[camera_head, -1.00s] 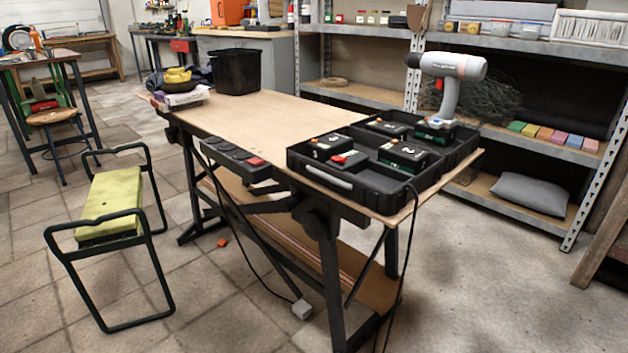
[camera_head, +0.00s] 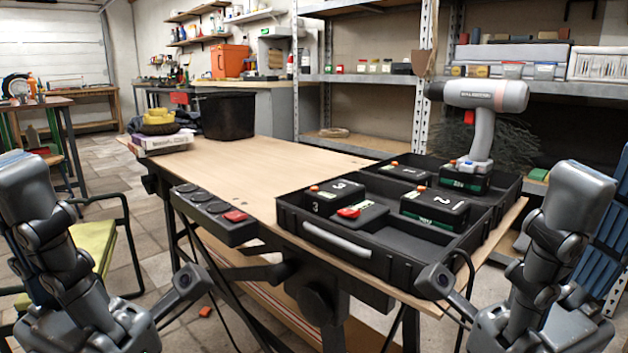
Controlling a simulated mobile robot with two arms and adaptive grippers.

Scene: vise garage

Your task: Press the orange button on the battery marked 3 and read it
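The battery marked 3 (camera_head: 336,193) is a black block in the left part of a black tray (camera_head: 356,252) on the workbench. White 3s show on its top and front side. Its small orange button (camera_head: 314,188) is at the left of its top. No display reading can be made out on it. My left arm (camera_head: 70,250) shows at the lower left and my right arm (camera_head: 545,260) at the lower right. Both are apart from the battery. No gripper fingers can be seen on either arm.
Other batteries stand in the tray, one (camera_head: 435,208) with an orange button and one (camera_head: 402,172) farther back. A black block with a red part (camera_head: 348,212) is beside battery 3. A drill (camera_head: 482,110) stands at the right. A power strip (camera_head: 215,213) lines the bench edge.

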